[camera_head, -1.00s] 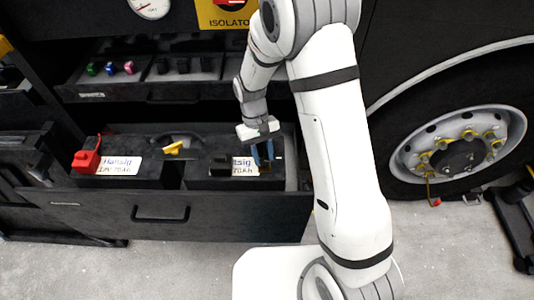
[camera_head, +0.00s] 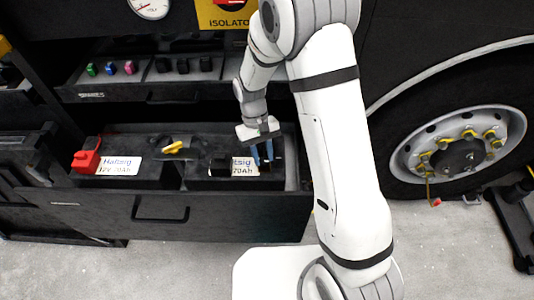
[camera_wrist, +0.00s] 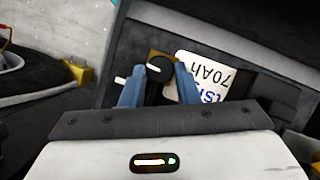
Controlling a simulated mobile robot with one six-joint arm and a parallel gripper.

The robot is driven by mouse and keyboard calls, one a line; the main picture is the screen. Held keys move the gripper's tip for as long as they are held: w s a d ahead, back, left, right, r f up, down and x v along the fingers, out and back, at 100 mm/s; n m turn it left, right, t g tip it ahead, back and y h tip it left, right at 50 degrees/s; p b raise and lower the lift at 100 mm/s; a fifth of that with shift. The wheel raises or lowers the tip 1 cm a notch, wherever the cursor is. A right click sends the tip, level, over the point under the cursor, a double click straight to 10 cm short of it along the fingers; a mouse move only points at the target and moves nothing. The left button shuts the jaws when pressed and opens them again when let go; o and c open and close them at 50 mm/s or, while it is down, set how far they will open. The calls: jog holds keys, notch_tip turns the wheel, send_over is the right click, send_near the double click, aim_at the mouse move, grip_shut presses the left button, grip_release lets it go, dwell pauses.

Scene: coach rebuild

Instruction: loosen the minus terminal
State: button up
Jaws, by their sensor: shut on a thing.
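In the wrist view a round black knob (camera_wrist: 159,70) with a white line sits on a brownish base at the battery's edge, beside a white label (camera_wrist: 203,75) reading 70Ah. I take this knob for the minus terminal. My gripper (camera_wrist: 159,78) has its two blue fingers on either side of it and is shut on it. In the head view my gripper (camera_head: 263,157) points down at the right end of the right-hand battery (camera_head: 205,184); the knob cannot be made out there. The white line lies nearly level in the wrist view.
The batteries sit in an open black drawer (camera_head: 110,220). A red terminal cover (camera_head: 87,161) is at the left, a yellow lever (camera_head: 173,147) between the batteries, a black block (camera_head: 219,167) left of my gripper. A shelf with coloured plugs (camera_head: 111,68) is above. A wheel (camera_head: 460,155) stands right.

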jog(key=o, duration=1)
jog(key=shift+v, duration=3.9)
